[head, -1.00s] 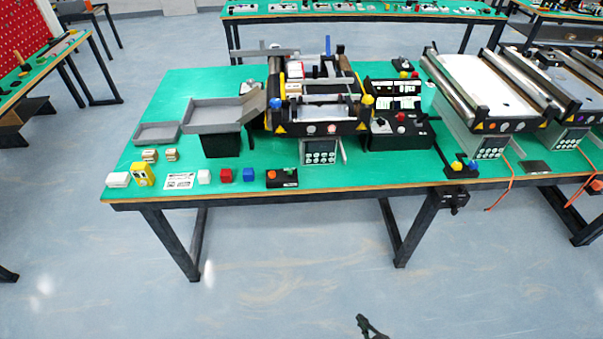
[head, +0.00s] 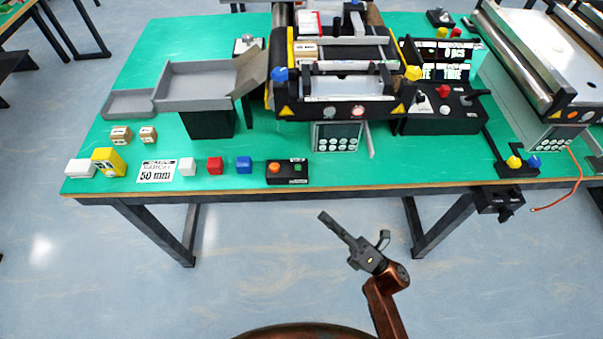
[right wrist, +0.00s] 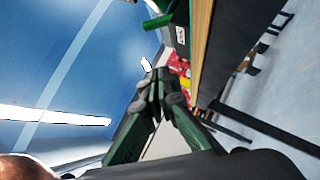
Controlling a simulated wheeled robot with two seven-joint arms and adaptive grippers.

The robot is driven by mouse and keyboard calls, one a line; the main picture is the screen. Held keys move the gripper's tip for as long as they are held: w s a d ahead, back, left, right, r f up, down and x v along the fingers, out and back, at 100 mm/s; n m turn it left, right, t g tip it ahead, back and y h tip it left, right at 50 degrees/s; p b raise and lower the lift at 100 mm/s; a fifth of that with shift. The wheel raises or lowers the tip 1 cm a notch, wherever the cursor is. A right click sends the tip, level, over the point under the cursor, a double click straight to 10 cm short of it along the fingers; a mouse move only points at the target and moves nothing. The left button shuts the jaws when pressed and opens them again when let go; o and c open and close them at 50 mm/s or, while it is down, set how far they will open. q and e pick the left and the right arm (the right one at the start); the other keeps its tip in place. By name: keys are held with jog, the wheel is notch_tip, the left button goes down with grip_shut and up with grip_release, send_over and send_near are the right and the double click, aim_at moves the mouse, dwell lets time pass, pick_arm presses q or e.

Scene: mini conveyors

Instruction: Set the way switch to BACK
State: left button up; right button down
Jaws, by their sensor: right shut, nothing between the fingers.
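A black switch box (head: 497,202) with a dark knob hangs from the table's front edge at the right in the head view. Its label is too small to read, so I cannot tell its setting or confirm it is the way switch. A black control box (head: 437,121) with a lever, a red button and a dark handle stands on the table behind it, to the left. My right gripper (head: 324,216) is shut and empty, in front of the table edge and well left of the hanging box. It also shows in the right wrist view (right wrist: 154,82). My left gripper is out of view.
A mini conveyor (head: 338,107) stands on the green table (head: 335,174), with a grey tray (head: 190,104) at its left. An orange cable (head: 560,199) hangs at the right.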

aim_at(298, 167)
jog(key=w+a+r, duration=0.2)
jog(key=w+a+r+b, duration=0.1)
jog(key=w+a+r, duration=0.1)
jog(key=w, duration=0.1)
jog(key=w+a+r, duration=0.2)
jog(key=shift+w, duration=0.35)
jog(key=shift+w+d+r+b, duration=0.1)
jog(key=shift+w+r+b, duration=0.05)
jog(key=shift+w+b, duration=0.15)
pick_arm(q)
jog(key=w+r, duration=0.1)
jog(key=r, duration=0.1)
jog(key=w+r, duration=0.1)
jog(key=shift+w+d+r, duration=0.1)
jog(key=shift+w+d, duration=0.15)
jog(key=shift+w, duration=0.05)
pick_arm(e)
jog(key=shift+w+r, duration=0.15)
jog(key=shift+r, duration=0.05)
